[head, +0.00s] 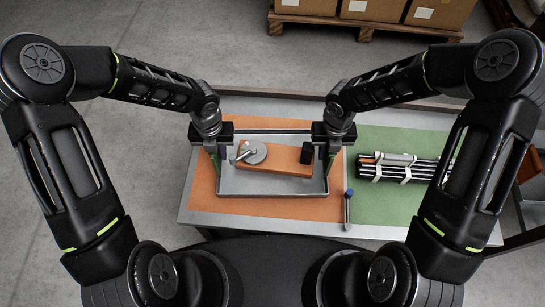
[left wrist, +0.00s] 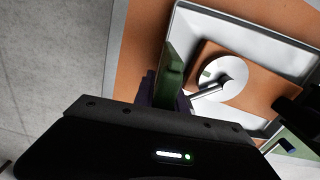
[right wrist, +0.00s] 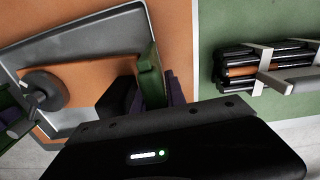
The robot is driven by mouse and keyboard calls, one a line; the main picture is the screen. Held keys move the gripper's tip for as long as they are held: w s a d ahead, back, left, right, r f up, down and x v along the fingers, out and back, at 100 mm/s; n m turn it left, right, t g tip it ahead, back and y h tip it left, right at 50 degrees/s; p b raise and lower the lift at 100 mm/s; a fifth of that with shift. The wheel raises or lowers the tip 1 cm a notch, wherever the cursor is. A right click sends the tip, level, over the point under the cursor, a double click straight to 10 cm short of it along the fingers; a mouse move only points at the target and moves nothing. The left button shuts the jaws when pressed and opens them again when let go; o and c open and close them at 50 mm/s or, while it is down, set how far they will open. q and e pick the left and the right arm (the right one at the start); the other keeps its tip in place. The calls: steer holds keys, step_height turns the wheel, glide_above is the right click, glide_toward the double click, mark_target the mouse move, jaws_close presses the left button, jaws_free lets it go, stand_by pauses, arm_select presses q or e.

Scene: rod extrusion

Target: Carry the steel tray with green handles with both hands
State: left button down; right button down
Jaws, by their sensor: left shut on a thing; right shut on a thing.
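The steel tray (head: 270,188) is in the middle of the head view, over the orange mat. It holds an orange block (head: 278,162), a round grey disc with a lever (head: 252,152) and a small black block (head: 307,153). My left gripper (head: 214,158) is shut on the green handle at the tray's left side; that handle (left wrist: 174,70) shows in the left wrist view. My right gripper (head: 330,155) is shut on the green handle at the right side, seen in the right wrist view (right wrist: 151,80). I cannot tell whether the tray touches the mat.
The orange mat (head: 205,195) and a green mat (head: 385,205) cover the table (head: 290,226). A strapped bundle of dark rods (head: 405,168) lies on the green mat. A blue-tipped tool (head: 347,208) lies just right of the tray. Cardboard boxes on a pallet (head: 365,34) stand behind the table.

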steer(key=shift+r, duration=0.1)
stand_by(0.3)
